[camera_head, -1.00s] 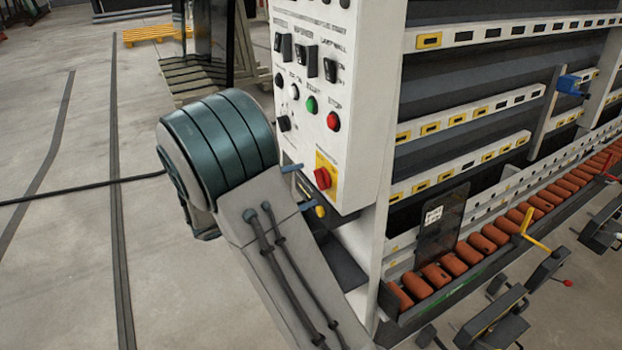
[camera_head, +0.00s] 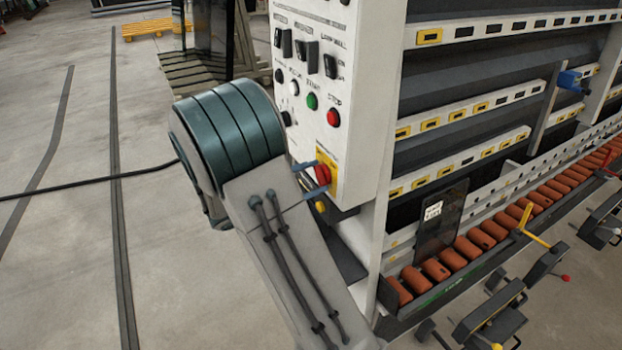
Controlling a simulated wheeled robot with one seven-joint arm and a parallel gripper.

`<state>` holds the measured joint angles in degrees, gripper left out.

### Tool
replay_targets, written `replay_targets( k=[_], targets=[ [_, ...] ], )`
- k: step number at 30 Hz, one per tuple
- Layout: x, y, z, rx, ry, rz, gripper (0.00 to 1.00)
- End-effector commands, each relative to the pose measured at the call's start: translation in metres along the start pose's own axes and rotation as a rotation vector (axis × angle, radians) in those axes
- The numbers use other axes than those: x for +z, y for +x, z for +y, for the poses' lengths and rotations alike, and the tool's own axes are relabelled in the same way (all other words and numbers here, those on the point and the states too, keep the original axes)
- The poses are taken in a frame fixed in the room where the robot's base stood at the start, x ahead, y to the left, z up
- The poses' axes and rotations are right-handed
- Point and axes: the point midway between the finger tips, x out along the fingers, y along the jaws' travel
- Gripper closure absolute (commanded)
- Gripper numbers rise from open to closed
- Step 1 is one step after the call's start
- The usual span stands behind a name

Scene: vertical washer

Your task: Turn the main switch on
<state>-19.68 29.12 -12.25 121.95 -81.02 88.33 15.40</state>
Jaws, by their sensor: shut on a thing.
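The main switch (camera_head: 322,174) is a red knob on a yellow plate, low on the white control panel (camera_head: 352,120). My gripper (camera_head: 318,177) reaches it from the left. Its two blue fingers lie above and below the red knob and are shut on it. The fingers and my arm's teal and grey links hide the knob's left side and part of the yellow plate. I cannot tell which way the knob is turned.
Above the switch the panel carries a red button (camera_head: 333,118), a green button (camera_head: 312,101) and several black selector switches. To the right is the washer's frame with a row of orange-brown rollers (camera_head: 467,249). The floor at the left is open, crossed by a black cable (camera_head: 90,188).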

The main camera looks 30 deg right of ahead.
Motion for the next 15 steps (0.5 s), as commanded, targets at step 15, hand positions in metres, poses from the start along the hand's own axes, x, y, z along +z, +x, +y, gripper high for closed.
replay_targets(
  k=[15],
  targets=[
    [-0.0062,-0.0005,-0.0067,-0.002,0.297,0.001,0.76]
  ],
)
